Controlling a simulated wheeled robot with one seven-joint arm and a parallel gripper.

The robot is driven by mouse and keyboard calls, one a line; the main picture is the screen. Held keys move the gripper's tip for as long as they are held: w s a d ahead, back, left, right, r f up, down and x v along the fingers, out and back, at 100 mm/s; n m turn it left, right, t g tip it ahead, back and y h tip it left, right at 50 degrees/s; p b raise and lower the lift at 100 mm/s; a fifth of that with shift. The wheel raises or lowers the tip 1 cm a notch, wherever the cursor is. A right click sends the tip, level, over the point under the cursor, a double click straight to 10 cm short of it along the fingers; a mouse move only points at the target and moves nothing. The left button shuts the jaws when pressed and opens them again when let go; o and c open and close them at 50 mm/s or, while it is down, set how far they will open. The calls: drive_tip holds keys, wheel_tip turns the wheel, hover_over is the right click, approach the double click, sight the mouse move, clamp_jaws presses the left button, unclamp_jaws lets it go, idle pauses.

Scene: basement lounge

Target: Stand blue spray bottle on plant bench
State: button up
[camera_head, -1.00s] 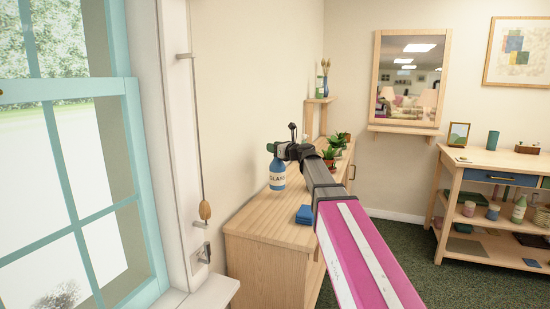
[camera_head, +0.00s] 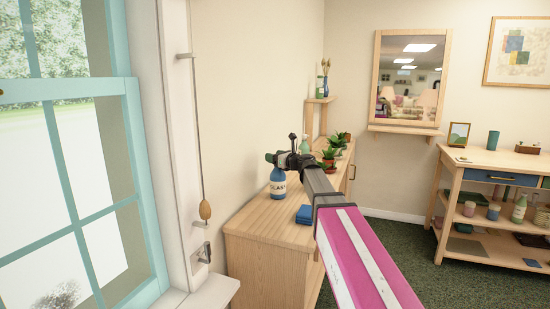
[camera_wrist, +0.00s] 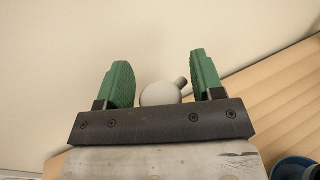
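The blue spray bottle (camera_head: 278,186), with a white label, is upright at the left side of the wooden plant bench (camera_head: 262,230), its base apparently at the bench top. My gripper (camera_head: 277,158) is directly over the bottle and hides its top in the head view. In the wrist view the green finger pads (camera_wrist: 162,80) flank a pale round top with a dark nozzle (camera_wrist: 160,94), with narrow gaps beside it.
Potted plants (camera_head: 330,155) stand farther back, partly behind my arm. The wall and window (camera_head: 75,170) are on the left. A shelf table (camera_head: 490,165) stands at the right.

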drive_tip(key=shift+s+d+r, duration=0.1)
drive_tip(key=v, duration=1.1)
drive_tip(key=shift+s+d, duration=0.25)
